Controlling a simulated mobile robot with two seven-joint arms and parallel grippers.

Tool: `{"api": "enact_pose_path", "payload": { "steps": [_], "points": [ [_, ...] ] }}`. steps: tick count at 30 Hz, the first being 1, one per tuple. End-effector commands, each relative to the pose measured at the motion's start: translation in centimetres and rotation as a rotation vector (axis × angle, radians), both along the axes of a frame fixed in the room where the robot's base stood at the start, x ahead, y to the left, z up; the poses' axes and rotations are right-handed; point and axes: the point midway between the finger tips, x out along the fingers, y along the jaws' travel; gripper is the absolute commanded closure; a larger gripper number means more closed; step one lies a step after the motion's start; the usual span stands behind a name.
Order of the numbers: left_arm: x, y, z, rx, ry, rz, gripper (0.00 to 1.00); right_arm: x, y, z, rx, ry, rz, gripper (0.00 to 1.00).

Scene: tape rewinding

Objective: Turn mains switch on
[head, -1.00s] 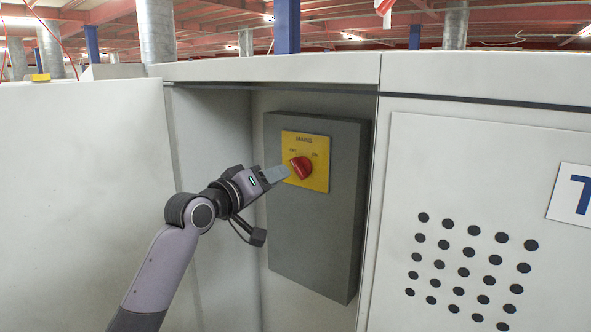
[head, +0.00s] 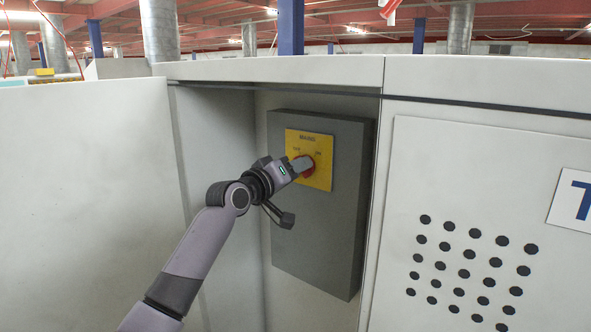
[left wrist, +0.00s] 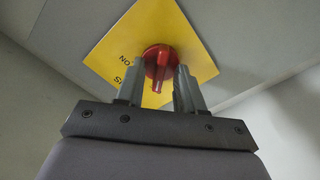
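The mains switch is a red rotary knob (head: 309,168) on a yellow plate (head: 322,180), fixed to a grey box (head: 340,215). My left gripper (head: 301,165) is at the knob and partly hides it in the head view. In the left wrist view, the red knob (left wrist: 159,64) shows between the tips of the two grey fingers of the left gripper (left wrist: 161,85). The fingers are apart, with a gap to the knob's raised handle. "ON" can be read on the yellow plate (left wrist: 130,50). My right gripper is in neither view.
The grey box sits in a recess of a pale cabinet, with a pale wall or door (head: 85,180) at the left. A cabinet panel (head: 480,170) with several black holes is at the right. The recess below the box is clear.

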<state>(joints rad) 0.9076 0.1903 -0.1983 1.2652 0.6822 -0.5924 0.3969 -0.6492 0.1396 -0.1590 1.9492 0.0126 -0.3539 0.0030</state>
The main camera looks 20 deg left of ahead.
Motion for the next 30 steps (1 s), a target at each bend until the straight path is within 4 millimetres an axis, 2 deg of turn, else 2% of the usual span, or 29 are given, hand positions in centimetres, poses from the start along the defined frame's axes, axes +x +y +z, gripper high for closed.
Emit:
{"api": "enact_pose_path", "payload": {
  "steps": [2,3,5,6,7,20,30],
  "points": [
    [-0.01,-0.02,0.02,0.0,0.0,0.0,0.63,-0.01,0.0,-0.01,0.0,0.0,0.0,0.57],
    [-0.01,-0.02,0.02,0.0,0.0,0.0,0.66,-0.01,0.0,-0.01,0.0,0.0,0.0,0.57],
    [-0.02,-0.02,0.02,0.0,0.0,0.0,0.86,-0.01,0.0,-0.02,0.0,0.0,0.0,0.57],
    [-0.02,-0.02,0.02,0.0,0.0,0.0,0.99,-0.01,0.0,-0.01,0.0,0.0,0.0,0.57],
    [-0.02,-0.02,0.02,0.0,0.0,0.0,1.0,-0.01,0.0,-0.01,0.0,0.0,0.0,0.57],
    [-0.03,0.0,0.01,0.052,-0.02,0.001,1.0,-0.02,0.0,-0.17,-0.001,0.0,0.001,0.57],
    [-0.04,0.04,-0.03,0.284,-0.102,0.001,1.0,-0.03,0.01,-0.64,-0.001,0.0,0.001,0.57]
  ]
}}
